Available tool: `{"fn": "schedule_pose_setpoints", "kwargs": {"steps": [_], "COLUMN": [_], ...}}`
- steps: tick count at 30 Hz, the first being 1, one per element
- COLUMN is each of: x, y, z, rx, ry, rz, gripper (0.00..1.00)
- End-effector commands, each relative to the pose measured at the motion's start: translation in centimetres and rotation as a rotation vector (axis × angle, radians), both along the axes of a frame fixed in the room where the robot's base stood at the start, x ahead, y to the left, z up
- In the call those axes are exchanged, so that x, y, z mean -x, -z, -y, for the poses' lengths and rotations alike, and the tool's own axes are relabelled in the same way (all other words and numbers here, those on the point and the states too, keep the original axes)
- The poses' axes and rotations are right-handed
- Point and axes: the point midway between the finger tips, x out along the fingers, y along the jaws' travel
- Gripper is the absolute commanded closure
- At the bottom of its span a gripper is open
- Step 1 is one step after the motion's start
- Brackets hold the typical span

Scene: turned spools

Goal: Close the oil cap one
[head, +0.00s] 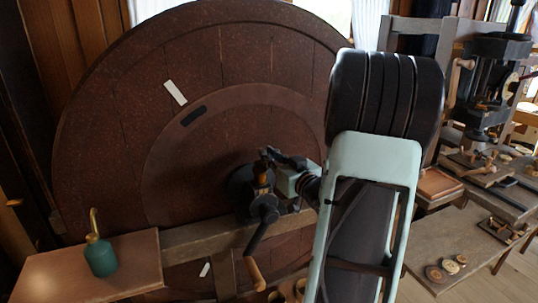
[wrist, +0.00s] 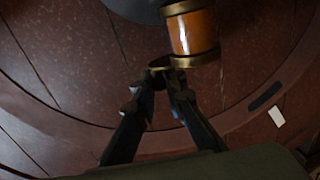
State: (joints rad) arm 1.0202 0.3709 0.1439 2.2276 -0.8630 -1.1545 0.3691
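The oil cup, an amber cylinder (wrist: 193,32) with brass rings at both ends, shows at the top of the wrist view. In the head view it is a small orange-brown piece (head: 262,177) on the dark hub of the big wheel. A small brass piece (wrist: 159,62), perhaps its cap, lies beside the ring nearest my gripper; whether it is open is unclear. My gripper (wrist: 164,75) has its dark fingertips close together at this brass piece. Whether they touch or pinch it cannot be told. In the head view my gripper (head: 272,155) is right beside the cup's top.
A large brown wheel (head: 100,130) stands behind the cup. A crank with a wooden handle (head: 254,272) hangs below the hub. A green oil can (head: 100,257) stands on a wooden board (head: 45,277) at left. A workbench with tools (head: 490,170) is at right.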

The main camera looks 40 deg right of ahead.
Motion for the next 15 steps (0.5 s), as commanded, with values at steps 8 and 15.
{"fn": "schedule_pose_setpoints", "kwargs": {"steps": [8,15], "x": [0.02,0.14], "y": [0.0,0.21], "z": [-0.02,-0.2], "rx": [0.0,0.001], "ry": [0.001,0.036], "rz": [0.0,0.002], "gripper": [1.0,1.0]}}
